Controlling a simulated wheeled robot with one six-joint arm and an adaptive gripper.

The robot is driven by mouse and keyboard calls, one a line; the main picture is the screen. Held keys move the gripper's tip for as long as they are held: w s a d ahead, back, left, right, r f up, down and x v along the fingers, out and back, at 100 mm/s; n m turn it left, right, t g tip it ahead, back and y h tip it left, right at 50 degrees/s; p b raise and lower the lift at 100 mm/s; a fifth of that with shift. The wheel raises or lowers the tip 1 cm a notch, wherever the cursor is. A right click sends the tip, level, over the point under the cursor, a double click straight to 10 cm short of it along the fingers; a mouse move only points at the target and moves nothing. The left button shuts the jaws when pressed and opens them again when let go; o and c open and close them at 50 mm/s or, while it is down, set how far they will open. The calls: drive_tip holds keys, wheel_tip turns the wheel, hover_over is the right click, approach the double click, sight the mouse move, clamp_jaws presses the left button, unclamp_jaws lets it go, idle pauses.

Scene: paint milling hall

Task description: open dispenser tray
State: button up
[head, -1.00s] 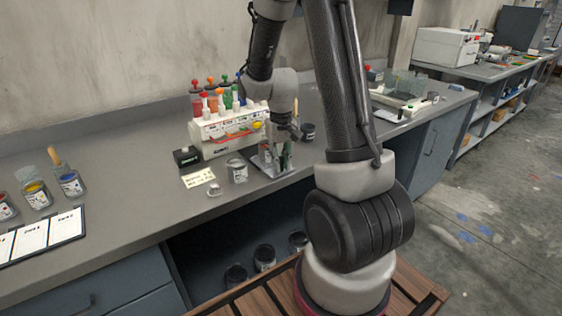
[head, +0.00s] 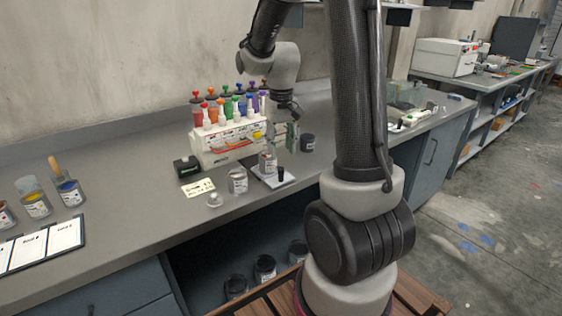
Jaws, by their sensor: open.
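The dispenser (head: 232,146) is a white box-shaped unit on the grey bench, with several coloured bottles standing in its top and a red strip on its front. A small pale tray or plate (head: 284,181) lies on the bench before its right end. On it stand a glass jar (head: 268,164) and a small black object (head: 281,173). My gripper (head: 282,138) is open, pointing down beside the right end of the dispenser, above and behind the pale tray. I cannot tell whether it touches the dispenser. I cannot make out the dispenser's own tray clearly.
A lidded jar (head: 237,181), a black box (head: 187,167) and a paper note (head: 198,187) lie left of the pale tray. A dark cup (head: 307,142) stands to the right. The bench front between the note and the left jars is clear.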

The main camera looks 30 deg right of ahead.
wheel_tip(320, 180, up, 3)
drive_tip(key=shift+f, duration=0.1)
idle(0.5)
drive_tip(key=s+a+r+n+t, duration=0.1)
drive_tip(key=s+a+r+t, duration=0.1)
drive_tip(key=s+r, duration=0.3)
drive_tip(key=s+a+r+n+t, duration=0.1)
drive_tip(key=s+r, duration=0.4)
drive_tip(key=s, duration=0.9)
drive_tip(key=shift+a+n+t, duration=0.3)
drive_tip(key=shift+a+t, duration=0.4)
drive_tip(key=shift+a, duration=0.45)
